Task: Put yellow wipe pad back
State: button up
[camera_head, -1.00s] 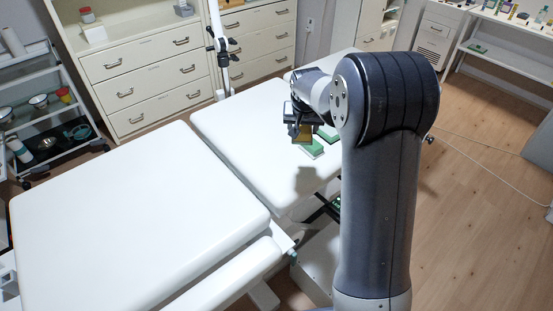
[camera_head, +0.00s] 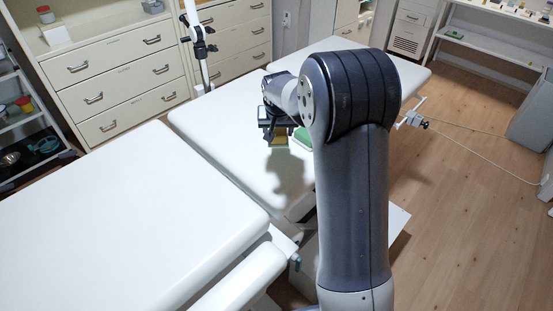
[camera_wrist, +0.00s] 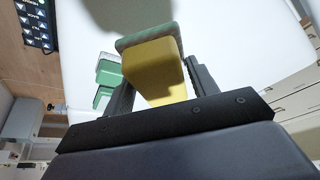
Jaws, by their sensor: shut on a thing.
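The yellow wipe pad (camera_wrist: 158,72) has a green-grey layer along one end. My gripper (camera_wrist: 155,90) is shut on it, with a dark finger on each side in the wrist view. In the head view, my gripper (camera_head: 278,125) holds the pad (camera_head: 279,142) above the white couch top (camera_head: 215,130), and a shadow lies on the couch below it. A green pad or block (camera_head: 303,138) lies on the couch just right of my gripper, partly hidden by my arm. Green pieces (camera_wrist: 107,75) also show left of the yellow pad in the wrist view.
The near couch section (camera_head: 100,215) is bare and white. Drawer cabinets (camera_head: 120,75) stand behind, with a pole and clamp (camera_head: 200,45) at the couch's far edge. A trolley (camera_head: 25,120) is at left. A clamp (camera_head: 413,120) sticks out on the couch's right side.

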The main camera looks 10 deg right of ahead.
aim_at(279, 138)
notch_tip(279, 138, down, 9)
jog(key=shift+r, duration=0.2)
jog(key=shift+f, duration=0.1)
jog(key=o, duration=1)
jog(key=shift+c, duration=0.2)
jog(key=v, duration=1.2)
jog(key=shift+w, duration=0.1)
